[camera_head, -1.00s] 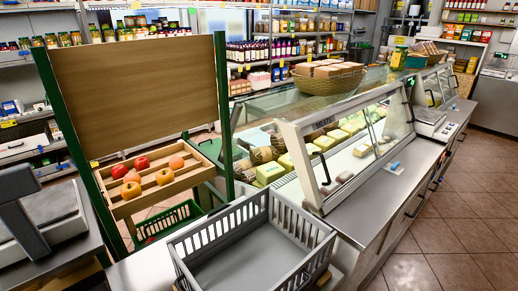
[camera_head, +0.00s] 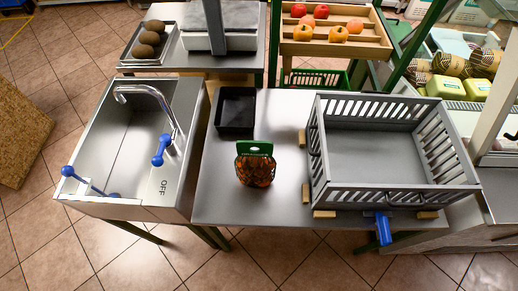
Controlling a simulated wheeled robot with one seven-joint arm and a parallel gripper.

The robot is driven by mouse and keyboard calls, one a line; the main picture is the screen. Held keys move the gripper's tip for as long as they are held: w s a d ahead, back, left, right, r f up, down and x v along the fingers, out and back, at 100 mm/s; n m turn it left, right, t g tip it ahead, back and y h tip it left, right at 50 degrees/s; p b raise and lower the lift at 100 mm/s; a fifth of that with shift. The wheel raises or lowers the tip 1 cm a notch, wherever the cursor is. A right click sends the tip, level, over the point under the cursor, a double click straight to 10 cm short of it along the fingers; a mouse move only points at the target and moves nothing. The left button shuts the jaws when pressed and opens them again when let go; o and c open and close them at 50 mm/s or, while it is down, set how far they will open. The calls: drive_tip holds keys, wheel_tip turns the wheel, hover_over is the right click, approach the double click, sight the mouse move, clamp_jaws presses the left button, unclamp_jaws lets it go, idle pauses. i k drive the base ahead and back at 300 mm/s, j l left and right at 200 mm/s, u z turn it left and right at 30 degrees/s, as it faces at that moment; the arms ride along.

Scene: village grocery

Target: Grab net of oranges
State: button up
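The net of oranges (camera_head: 255,170) stands on the steel counter (camera_head: 222,195) near the middle of the head view. It is a dark net bag with orange fruit showing through and a green header label with a handle hole on top. It stands apart from the grey crate to its right and in front of the small black bin. My gripper is not in view.
A grey slatted crate (camera_head: 316,170), empty, stands on the counter's right part. A black bin (camera_head: 236,112) is behind the net. A sink (camera_head: 133,150) with a tap and blue handles is at left. A fruit rack (camera_head: 335,45) and a scale (camera_head: 205,42) are behind.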

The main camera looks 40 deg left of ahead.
sight(251, 166)
drive_tip(key=j, duration=0.45)
drive_tip(key=k+j, duration=0.15)
drive_tip(key=j, duration=0.75)
drive_tip(key=i+j, duration=0.1)
drive_tip(key=j, duration=0.2)
drive_tip(key=i+j, duration=0.1)
drive_tip(key=j, duration=0.15)
drive_tip(key=i+j, duration=0.1)
drive_tip(key=j, duration=0.2)
